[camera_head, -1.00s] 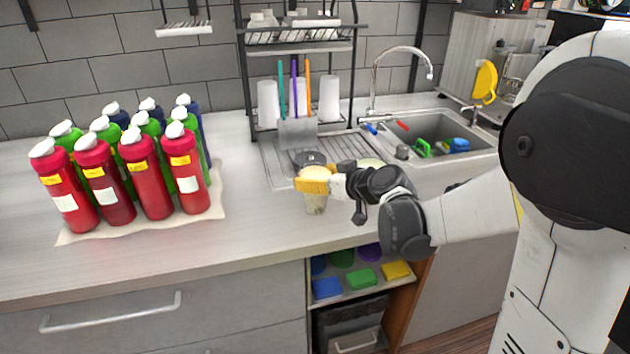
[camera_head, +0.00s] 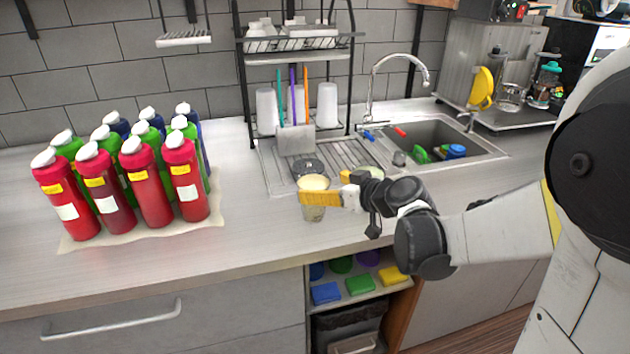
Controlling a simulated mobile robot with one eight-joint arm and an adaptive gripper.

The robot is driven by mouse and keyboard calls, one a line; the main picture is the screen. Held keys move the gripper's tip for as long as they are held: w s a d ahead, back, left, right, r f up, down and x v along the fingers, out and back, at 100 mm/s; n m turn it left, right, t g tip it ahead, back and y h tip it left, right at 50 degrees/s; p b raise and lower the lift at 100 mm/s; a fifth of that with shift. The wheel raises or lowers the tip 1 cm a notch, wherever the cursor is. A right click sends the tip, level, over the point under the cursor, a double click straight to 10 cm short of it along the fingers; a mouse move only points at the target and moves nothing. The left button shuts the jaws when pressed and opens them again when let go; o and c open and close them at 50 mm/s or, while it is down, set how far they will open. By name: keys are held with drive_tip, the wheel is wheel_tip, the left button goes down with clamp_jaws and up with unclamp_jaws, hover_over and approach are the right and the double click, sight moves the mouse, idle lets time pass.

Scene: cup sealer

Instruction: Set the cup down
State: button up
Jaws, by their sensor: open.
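The cup (camera_head: 313,212) is clear with a pale filling or lid at its top. It stands upright on the counter near the front edge, just in front of the draining board. My gripper (camera_head: 330,190) is at the cup's upper right, with its yellow fingers apart. One finger shows in front of the cup's upper part and the other shows behind and to the right. Whether a finger touches the cup cannot be told. The cup's bottom appears to rest on the counter.
Several red, green and blue bottles (camera_head: 155,190) stand on a beige mat at the left. The sink (camera_head: 440,135) is at the right. Counter between bottles and cup is clear.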

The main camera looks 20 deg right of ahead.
drive_tip(key=s+a+m+g+h+p, duration=0.1)
drive_tip(key=s+m+g+h, duration=0.3)
drive_tip(key=s, duration=2.1)
drive_tip(key=shift+s+a+r+g+h+p, duration=0.4)
drive_tip(key=shift+g+h, duration=0.1)
drive_tip(key=shift+g, duration=0.3)
